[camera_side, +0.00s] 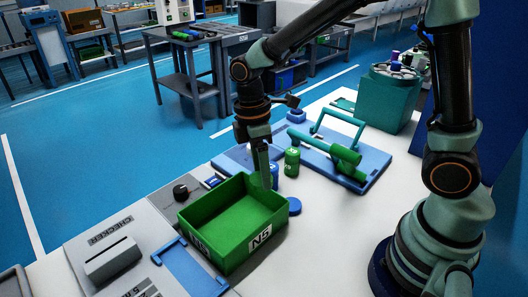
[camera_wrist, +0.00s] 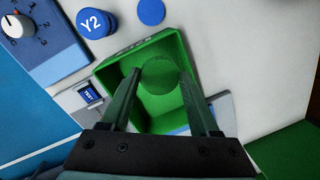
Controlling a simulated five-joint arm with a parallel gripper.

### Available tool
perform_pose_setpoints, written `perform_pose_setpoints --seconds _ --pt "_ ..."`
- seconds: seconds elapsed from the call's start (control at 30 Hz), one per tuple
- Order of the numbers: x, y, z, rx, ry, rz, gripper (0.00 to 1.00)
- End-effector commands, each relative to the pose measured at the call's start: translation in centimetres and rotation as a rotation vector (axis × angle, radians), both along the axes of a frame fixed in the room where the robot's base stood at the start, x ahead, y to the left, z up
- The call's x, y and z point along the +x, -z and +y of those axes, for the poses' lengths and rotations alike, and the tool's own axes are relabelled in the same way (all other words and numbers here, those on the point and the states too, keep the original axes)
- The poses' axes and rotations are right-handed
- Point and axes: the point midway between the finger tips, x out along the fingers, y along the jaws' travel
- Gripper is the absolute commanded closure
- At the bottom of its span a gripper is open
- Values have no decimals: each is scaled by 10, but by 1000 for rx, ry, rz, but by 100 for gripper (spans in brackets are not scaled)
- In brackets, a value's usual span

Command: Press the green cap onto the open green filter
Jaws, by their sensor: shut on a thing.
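My gripper (camera_side: 267,182) points down at the far part of the green bin (camera_side: 205,249). In the wrist view its two fingers (camera_wrist: 160,85) are shut on the green cap (camera_wrist: 160,71), a round green disc held between the tips. The open bin's wall (camera_wrist: 178,52) shows around and below the cap. In the side view the cap cannot be made out. A green filter (camera_side: 292,162) with a pale label stands upright behind the bin, right of the gripper. Whether its top is open is too small to tell. It is not recognisable in the wrist view.
A blue filter (camera_side: 274,176), marked Y2 in the wrist view (camera_wrist: 92,23), stands beside the bin. A blue cap (camera_side: 294,206) lies near the bin's right corner. A press with a green handle (camera_side: 345,154) stands on a blue board behind. The white bench is clear at the right front.

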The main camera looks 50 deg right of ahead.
Motion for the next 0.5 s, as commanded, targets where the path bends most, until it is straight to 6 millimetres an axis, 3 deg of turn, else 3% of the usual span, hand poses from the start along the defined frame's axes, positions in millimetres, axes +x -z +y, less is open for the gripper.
perform_pose_setpoints --seconds 0.17,0.3,0.5 --pt "17 -5 -21 7 8 1 89" --pt "38 -12 -69 24 10 5 89" --pt "55 -22 -139 49 1 9 89"
